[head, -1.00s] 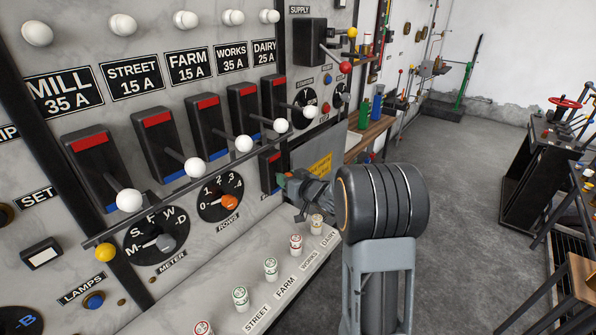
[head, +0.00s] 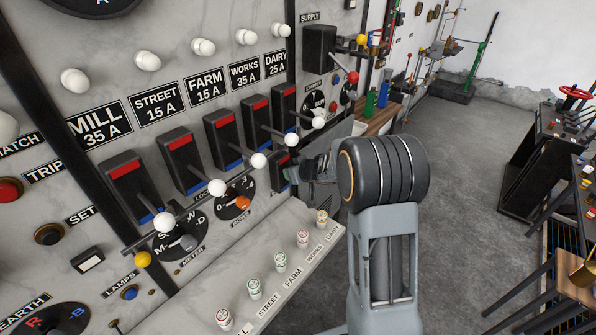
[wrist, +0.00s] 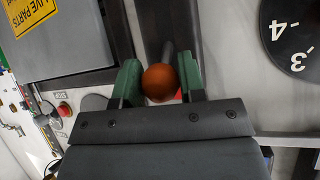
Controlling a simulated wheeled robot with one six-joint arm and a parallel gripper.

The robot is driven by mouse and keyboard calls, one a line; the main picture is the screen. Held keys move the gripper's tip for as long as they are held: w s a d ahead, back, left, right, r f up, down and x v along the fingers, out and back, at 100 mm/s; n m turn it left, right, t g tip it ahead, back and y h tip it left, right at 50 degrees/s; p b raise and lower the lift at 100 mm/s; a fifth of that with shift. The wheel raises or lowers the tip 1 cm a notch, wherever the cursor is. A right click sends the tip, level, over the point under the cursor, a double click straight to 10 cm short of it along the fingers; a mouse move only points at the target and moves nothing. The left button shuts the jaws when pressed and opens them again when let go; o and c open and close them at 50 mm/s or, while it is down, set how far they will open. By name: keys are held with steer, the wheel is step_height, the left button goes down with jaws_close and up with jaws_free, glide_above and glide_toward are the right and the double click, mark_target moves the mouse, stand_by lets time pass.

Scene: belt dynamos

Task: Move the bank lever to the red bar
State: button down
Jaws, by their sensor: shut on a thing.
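The bank switch (head: 282,172) is a small black box low on the marble panel, right of the rows dial, with a red bar (head: 282,159) at its top. My gripper (head: 301,173) is in front of it, partly hiding it. In the wrist view my green fingers (wrist: 158,84) are shut on the orange ball knob of the bank lever (wrist: 159,82). A dark stem runs from the ball towards the panel, and a bit of red shows beside the ball. In the head view the knob is hidden, so the lever's exact angle cannot be told.
The rows dial (head: 236,200) is just left. Below is a ledge (head: 270,310) with several fuses. A grey plate with a yellow sign (wrist: 52,22) is close beside my gripper. Open floor lies right.

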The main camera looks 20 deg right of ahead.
stand_by(0.3)
steer(key=c, duration=0.7)
jaws_free()
steer(key=shift+r, duration=0.1)
steer(key=v, duration=1.3)
steer(key=shift+s+d+r, duration=0.1)
steer(key=shift+s+r, duration=0.1)
steer(key=shift+s, duration=0.05)
